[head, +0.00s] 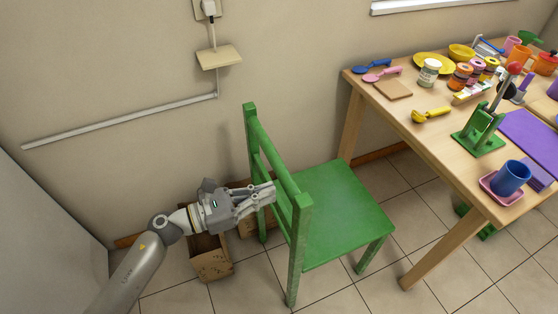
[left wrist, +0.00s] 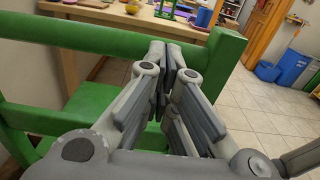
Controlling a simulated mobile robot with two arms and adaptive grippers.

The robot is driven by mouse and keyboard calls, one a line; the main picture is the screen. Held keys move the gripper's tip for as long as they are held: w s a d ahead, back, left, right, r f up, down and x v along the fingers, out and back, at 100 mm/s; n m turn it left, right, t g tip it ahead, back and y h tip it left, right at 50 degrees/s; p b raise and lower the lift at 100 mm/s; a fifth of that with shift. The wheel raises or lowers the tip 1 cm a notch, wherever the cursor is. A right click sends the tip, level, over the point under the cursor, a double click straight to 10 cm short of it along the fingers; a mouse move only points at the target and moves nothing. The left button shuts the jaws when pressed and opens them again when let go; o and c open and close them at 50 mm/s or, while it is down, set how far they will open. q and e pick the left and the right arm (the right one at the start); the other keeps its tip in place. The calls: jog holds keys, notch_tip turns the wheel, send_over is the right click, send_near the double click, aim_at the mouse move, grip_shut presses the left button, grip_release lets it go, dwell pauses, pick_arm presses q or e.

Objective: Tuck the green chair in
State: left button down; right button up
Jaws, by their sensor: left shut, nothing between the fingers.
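The green chair (head: 345,209) stands on the tiled floor with its backrest toward the left and its seat toward the table. Its front right edge is apart from the table, with a strip of floor between. My left gripper (head: 270,191) is shut and empty at the chair's backrest, by its rails. In the left wrist view the shut fingers (left wrist: 167,75) are at the green top rail (left wrist: 80,42); whether they touch it I cannot tell. The wooden table (head: 390,107) stands to the right. My right gripper is not in view.
The table carries a green press (head: 480,130), a blue cup (head: 510,178) on a pink saucer, a white jar and several small items. Cardboard boxes (head: 211,257) stand on the floor behind the chair. Blue bins (left wrist: 290,68) stand farther off on open floor.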

aim_at(294, 184)
pick_arm(q)
jog(key=shift+b+x, duration=0.5)
jog(key=shift+x, duration=3.2)
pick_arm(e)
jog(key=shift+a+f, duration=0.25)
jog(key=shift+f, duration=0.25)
pick_arm(q)
jog(key=b+x, duration=0.2)
jog(key=x, duration=0.7)
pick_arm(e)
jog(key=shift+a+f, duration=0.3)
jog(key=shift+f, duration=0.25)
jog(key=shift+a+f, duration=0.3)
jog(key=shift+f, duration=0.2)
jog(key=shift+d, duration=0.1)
